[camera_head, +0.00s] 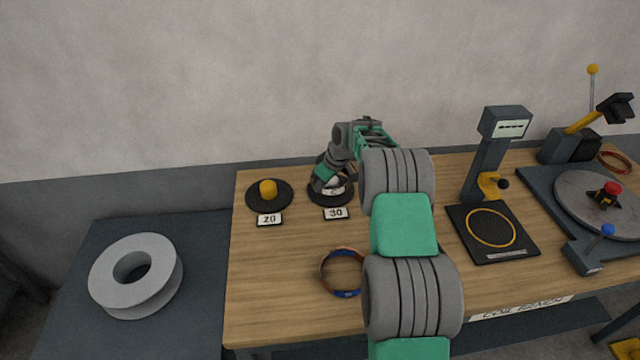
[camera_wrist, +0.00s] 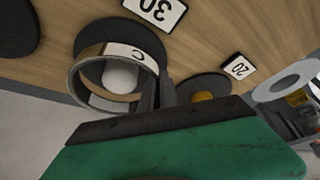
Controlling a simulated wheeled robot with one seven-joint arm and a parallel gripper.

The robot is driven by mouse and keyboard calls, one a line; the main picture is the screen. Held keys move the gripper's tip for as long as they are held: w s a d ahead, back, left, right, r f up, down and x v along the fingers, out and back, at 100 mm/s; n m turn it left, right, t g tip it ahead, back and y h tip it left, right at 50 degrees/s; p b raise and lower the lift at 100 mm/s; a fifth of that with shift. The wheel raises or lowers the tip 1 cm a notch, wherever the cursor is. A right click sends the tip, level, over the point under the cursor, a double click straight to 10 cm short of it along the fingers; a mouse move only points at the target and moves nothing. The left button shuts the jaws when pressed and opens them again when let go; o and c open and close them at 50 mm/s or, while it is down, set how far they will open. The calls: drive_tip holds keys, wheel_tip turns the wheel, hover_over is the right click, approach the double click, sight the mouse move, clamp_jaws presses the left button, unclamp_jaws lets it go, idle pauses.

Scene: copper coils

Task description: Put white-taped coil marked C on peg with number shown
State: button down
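The coil with white tape marked C (camera_wrist: 125,52) is a thin ring at my gripper, its tape facing the robot. The tape also shows in the head view (camera_head: 335,190). Through the ring I see the pale rounded top of the peg marked 30 (camera_wrist: 121,76); the ring is around or just over it, and its height is unclear. The peg's black base (camera_head: 318,197) stands behind the 30 card (camera_head: 336,213). My gripper (camera_wrist: 158,92) reaches down at the ring's edge, its dark fingers touching or beside the wall; their grip is hidden. The number display (camera_head: 512,128) is too small to read.
The peg marked 20 (camera_head: 268,188) has a yellow top and stands to the left. A copper coil with blue tape (camera_head: 344,272) lies on the table front. A scale plate (camera_head: 492,231) and turntable (camera_head: 575,190) are right. A grey spool (camera_head: 135,275) is at far left.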

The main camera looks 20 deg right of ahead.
drive_tip(key=shift+f+b, duration=0.4)
drive_tip(key=shift+f, duration=0.35)
drive_tip(key=c, duration=1.6)
unclamp_jaws()
drive_tip(key=shift+o, duration=0.2)
drive_tip(key=shift+s+f, duration=0.1)
